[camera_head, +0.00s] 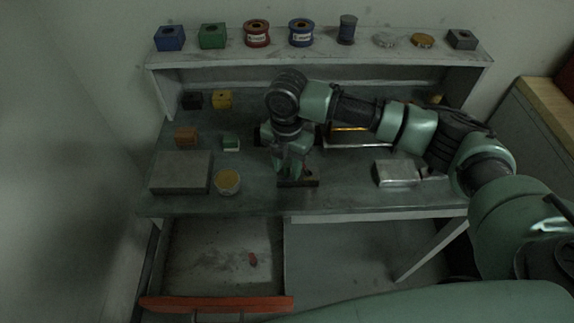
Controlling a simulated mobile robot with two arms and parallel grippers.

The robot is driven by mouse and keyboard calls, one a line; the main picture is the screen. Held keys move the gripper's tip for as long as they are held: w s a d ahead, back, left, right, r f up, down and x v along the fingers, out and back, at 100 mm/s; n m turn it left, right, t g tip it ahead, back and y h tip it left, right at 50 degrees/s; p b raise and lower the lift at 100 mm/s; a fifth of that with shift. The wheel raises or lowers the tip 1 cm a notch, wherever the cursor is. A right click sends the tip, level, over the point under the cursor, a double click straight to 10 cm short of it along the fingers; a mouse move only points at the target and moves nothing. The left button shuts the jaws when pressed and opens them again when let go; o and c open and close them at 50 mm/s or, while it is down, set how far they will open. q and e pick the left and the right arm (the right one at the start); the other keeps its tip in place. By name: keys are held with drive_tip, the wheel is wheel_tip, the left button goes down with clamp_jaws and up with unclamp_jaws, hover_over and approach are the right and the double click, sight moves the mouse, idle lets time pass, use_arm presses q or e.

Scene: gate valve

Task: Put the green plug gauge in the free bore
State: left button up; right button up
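My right gripper (291,172) points down over a small dark block (312,180) near the front middle of the bench. Its fingers are dark and small, so I cannot tell whether they are open or shut, or whether they hold anything. A small reddish spot shows at the block's right part, beside the fingers. The gripper hides much of the block, and I cannot make out a bore in it. I cannot make out a green plug gauge for certain; it may be hidden at the gripper. My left gripper is not in view.
Left on the bench (350,200) are a grey plate (181,172), a round yellow-topped tub (227,182), a green-and-white block (231,143) and an orange box (186,136). A metal box (397,172) lies right. An open drawer (215,304) below holds a small red piece (253,259).

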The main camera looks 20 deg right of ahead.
sight(287, 166)
wheel_tip(287, 166, up, 12)
drive_tip(key=b, duration=0.2)
drive_tip(key=shift+b, duration=0.3)
drive_tip(key=shift+s, duration=0.1)
